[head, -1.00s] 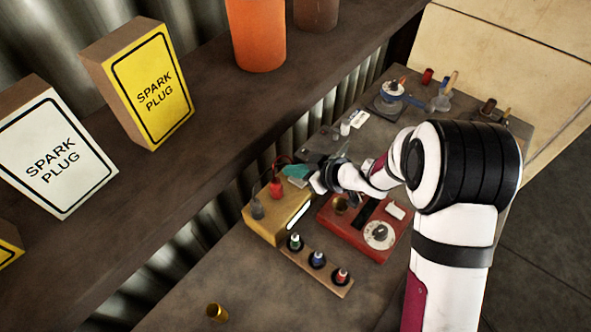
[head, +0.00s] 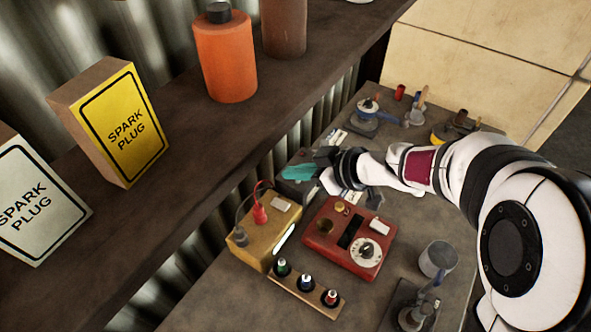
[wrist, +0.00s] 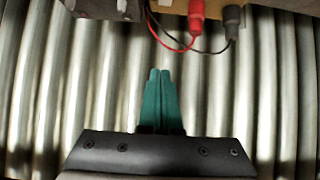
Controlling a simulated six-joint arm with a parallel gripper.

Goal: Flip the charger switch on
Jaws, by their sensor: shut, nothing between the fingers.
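My gripper (head: 290,173) has teal fingers, closed together and empty; they also show in the wrist view (wrist: 160,75), over corrugated metal. In the head view it is over or beside a dark grey box (head: 288,188), probably the charger, behind the yellow box. My fingers and wrist hide part of this box. Its edge shows at the top left of the wrist view (wrist: 98,8). I cannot make out the switch or its position. Red and black leads end in a red clamp (head: 260,212) and a dark clamp (head: 240,236) on the yellow box (head: 258,247).
A red box with a dial (head: 335,252) stands right of the yellow box. A wooden rack with several small bottles (head: 300,291) lies in front. A shelf (head: 195,140) with spark plug boxes and an orange bottle (head: 229,60) runs along the left.

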